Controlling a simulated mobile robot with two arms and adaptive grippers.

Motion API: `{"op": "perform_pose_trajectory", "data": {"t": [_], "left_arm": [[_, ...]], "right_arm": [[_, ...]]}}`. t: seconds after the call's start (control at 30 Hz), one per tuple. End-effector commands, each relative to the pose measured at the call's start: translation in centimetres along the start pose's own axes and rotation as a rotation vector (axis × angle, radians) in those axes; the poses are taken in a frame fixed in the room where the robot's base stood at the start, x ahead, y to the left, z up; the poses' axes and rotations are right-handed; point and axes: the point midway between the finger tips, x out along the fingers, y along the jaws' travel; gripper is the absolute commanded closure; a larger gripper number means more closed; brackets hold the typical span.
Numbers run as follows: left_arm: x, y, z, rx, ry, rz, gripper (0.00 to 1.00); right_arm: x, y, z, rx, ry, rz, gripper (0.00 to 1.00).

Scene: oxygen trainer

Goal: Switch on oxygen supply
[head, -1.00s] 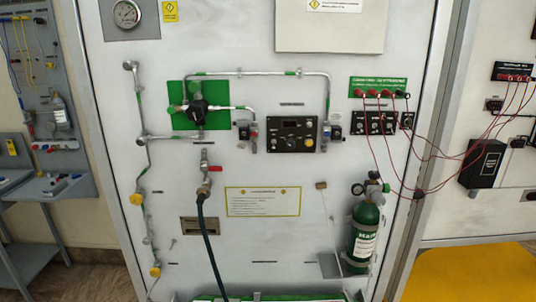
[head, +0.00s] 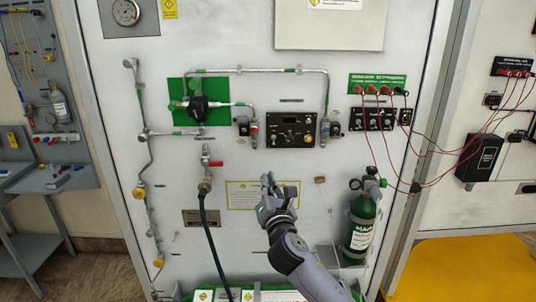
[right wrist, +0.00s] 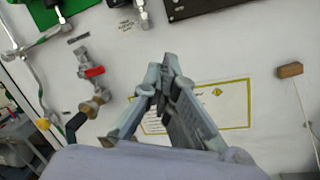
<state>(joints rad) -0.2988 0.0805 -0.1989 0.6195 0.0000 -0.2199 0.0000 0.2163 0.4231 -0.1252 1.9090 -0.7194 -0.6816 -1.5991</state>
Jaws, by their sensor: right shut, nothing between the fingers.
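The oxygen trainer panel (head: 230,50) is a white upright board with pipes and valves. A black control box (head: 291,130) with knobs sits mid-panel. A black regulator (head: 199,108) is on a green plate. A red-handled valve (head: 214,164) tops a dark hose; it also shows in the right wrist view (right wrist: 94,71). A green oxygen cylinder (head: 360,222) stands at the lower right. My right gripper (head: 268,182) is shut and empty in front of the yellow-framed label (head: 237,196), below the control box. In the right wrist view its fingertips (right wrist: 163,66) meet. My left gripper is not in view.
Red wires (head: 430,150) loop from the green-labelled sockets (head: 377,85) to the neighbouring panel. The dark hose (head: 211,235) hangs left of my right arm. A small brown block (right wrist: 290,70) on a cord is to the right. A yellow surface (head: 470,265) lies lower right.

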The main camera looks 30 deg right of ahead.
Motion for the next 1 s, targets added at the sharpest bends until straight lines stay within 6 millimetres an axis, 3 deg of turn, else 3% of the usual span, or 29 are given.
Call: {"op": "perform_pose_trajectory", "data": {"t": [0.27,0.73,0.8,1.0], "left_arm": [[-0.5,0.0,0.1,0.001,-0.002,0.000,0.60],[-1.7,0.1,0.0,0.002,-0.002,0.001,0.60],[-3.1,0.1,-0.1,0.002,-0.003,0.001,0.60],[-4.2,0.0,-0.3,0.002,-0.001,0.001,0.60]], "right_arm": [[1.9,0.0,0.1,0.002,0.001,-0.002,1.00],[10.4,0.0,0.0,0.005,0.003,-0.002,1.00],[9.7,0.2,1.7,0.001,0.002,0.000,1.00],[8.9,0.1,3.4,0.003,0.003,0.000,1.00]]}}
